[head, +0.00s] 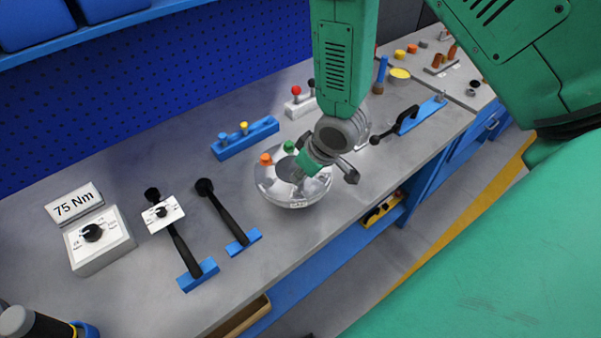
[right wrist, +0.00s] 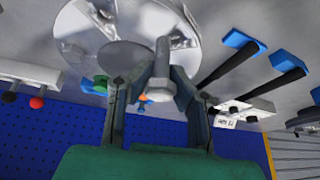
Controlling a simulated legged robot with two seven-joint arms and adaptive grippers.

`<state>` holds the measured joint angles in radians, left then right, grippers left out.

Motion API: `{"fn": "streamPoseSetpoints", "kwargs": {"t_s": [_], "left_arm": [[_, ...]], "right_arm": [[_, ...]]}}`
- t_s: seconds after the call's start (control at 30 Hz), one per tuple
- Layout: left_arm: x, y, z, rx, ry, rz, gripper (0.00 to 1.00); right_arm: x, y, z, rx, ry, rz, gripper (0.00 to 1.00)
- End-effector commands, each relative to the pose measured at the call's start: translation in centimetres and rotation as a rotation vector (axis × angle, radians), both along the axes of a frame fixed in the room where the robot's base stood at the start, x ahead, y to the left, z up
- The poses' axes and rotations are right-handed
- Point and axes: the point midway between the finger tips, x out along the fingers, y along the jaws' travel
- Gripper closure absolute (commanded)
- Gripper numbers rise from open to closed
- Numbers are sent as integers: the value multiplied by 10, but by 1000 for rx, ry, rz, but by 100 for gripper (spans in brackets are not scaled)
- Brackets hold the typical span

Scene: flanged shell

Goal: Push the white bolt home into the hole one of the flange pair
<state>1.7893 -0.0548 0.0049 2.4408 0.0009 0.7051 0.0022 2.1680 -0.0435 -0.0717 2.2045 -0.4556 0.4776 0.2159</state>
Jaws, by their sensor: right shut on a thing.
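The flanged shell (head: 285,196) is a shiny round metal part on the grey bench, with an orange bolt (head: 266,158) and a green bolt (head: 289,146) standing on its rim. My right gripper (head: 302,172) reaches down over the shell. In the right wrist view the gripper (right wrist: 160,82) is shut on the white bolt (right wrist: 160,90), its hex head towards the camera and its shank pointing at the flange (right wrist: 120,62). In the head view the white bolt is hidden by the gripper. I cannot tell how far its tip is in a hole. My left gripper is not in view.
Black-handled tools on blue bases (head: 197,276) lie to the left, beside a dial box (head: 98,243) and a 75 Nm sign (head: 74,202). The bench in front of the shell is clear.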

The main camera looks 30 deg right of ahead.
Motion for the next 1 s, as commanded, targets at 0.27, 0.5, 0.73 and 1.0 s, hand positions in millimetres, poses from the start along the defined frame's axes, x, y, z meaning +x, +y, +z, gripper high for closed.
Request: {"fn": "streamPoseSetpoints", "kwargs": {"t_s": [0.27,0.5,0.73,1.0], "left_arm": [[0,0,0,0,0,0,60],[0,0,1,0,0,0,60],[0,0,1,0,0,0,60],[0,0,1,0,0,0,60]], "right_arm": [[0,2,0,0,0,1,100],[0,7,0,-5,1,-2,100],[0,10,0,-7,1,-3,100],[0,10,0,-7,0,-3,100]]}}
